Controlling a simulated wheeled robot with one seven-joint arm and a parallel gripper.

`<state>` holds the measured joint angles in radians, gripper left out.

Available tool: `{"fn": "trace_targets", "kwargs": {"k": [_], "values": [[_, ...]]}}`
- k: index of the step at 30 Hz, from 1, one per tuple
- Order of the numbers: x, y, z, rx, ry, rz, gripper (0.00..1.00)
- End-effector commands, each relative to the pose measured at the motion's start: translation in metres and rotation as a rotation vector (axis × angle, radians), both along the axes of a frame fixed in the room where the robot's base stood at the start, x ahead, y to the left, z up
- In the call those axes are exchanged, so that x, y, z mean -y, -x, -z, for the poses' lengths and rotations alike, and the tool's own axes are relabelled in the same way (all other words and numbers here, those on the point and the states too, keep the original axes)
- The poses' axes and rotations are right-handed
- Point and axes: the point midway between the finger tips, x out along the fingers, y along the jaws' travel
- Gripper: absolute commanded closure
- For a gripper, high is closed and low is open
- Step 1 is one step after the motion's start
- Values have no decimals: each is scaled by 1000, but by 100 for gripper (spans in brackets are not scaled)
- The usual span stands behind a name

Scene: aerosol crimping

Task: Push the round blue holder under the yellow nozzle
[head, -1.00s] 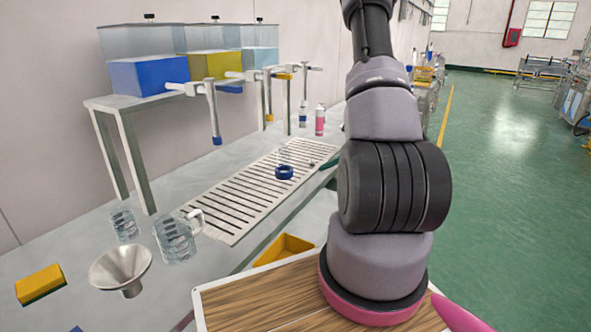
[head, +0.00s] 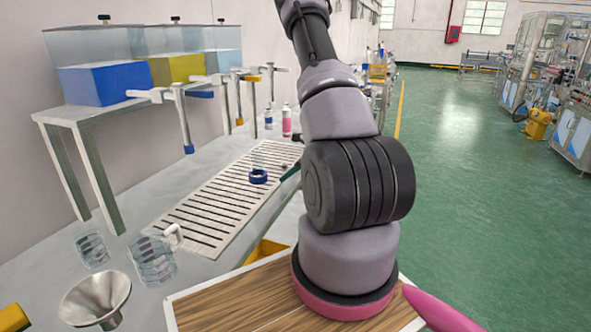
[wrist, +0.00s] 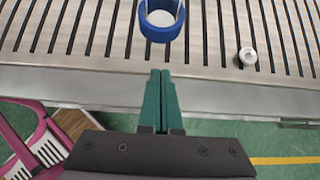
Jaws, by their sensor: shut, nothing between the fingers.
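The round blue holder (head: 258,177) stands on the slotted metal grate; something clear appears to stand in it. In the wrist view the holder (wrist: 160,22) is at the top centre, with a pale inside. The yellow-tipped nozzle (head: 239,121) hangs at the back of the bench, up and left of the holder in the head view. My gripper (wrist: 160,74) has its green fingers together and empty, at the grate's front edge. The fingertips point toward the holder with a small gap between. In the head view my arm hides most of the gripper; a green finger (head: 290,172) shows right of the holder.
The grate (head: 190,217) is clear left of the holder. A small white cap (wrist: 248,56) lies on it to the right. A blue-tipped nozzle (head: 188,149) hangs nearer. A glass mug (head: 153,262), a beaker (head: 91,249) and a funnel (head: 95,298) stand at front left.

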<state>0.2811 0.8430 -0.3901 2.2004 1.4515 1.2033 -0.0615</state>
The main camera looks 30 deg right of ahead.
Motion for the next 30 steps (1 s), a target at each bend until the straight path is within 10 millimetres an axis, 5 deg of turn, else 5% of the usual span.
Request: {"fn": "trace_targets", "kwargs": {"k": [9, 23, 30], "values": [[-27, -33, 8, 2, 1, -2, 100], [-30, -38, 7, 1, 0, -1, 100], [-55, -70, 8, 2, 0, -6, 100]]}}
